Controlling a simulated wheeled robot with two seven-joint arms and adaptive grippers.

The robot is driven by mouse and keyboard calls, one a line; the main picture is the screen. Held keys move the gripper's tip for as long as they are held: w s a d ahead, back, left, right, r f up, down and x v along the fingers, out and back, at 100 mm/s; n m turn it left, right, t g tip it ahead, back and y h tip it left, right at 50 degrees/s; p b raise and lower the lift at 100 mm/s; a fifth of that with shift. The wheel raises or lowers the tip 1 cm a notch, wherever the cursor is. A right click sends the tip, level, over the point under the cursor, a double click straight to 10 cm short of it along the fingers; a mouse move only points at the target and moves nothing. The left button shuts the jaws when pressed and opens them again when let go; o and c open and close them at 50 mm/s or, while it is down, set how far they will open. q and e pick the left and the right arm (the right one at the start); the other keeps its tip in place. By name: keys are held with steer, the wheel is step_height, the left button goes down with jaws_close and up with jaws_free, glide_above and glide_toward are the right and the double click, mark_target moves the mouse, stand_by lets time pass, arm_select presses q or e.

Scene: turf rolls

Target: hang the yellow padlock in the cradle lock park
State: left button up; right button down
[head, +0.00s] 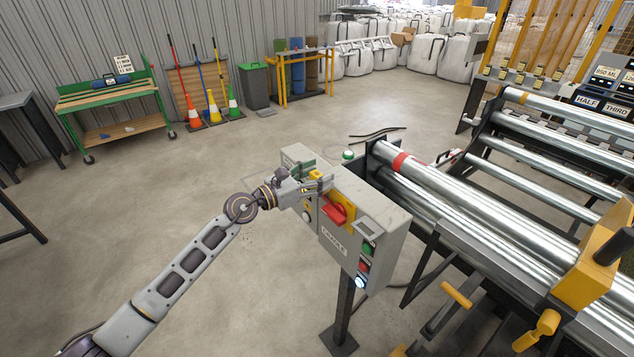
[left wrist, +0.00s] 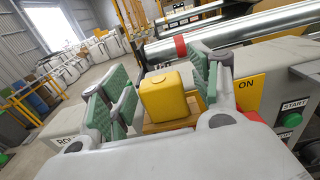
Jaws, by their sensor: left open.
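The yellow padlock (head: 316,174) shows as a small block at the top of the grey CRADLE control box (head: 385,215). In the left wrist view its yellow body (left wrist: 163,97) stands between my fingers, above a brownish-yellow strip; its shackle is not visible. My left gripper (head: 319,184) is open, with green-padded fingers on both sides of the padlock. I cannot tell whether the pads touch it. A red switch (head: 334,214) on a yellow plate sits on the box front. The cradle lock park cannot be made out clearly; the gripper covers part of the box. My right gripper is not in view.
Steel rollers (head: 450,190) run close along the right of the box. A box post stands on the floor. A green bench (head: 108,92), cones and a grey bin (head: 254,85) stand at the back left. The floor left of the box is clear.

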arm_select(q)
steer(key=c, duration=1.2)
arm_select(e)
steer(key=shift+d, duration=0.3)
arm_select(q)
steer(key=shift+r, duration=0.1)
step_height(320, 180, up, 8)
steer(key=shift+r+p, duration=0.2)
steer(key=shift+p, duration=0.4)
steer(key=shift+r, duration=0.7)
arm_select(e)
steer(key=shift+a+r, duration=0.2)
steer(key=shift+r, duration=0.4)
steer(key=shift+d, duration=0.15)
arm_select(q)
steer(key=shift+f, duration=0.15)
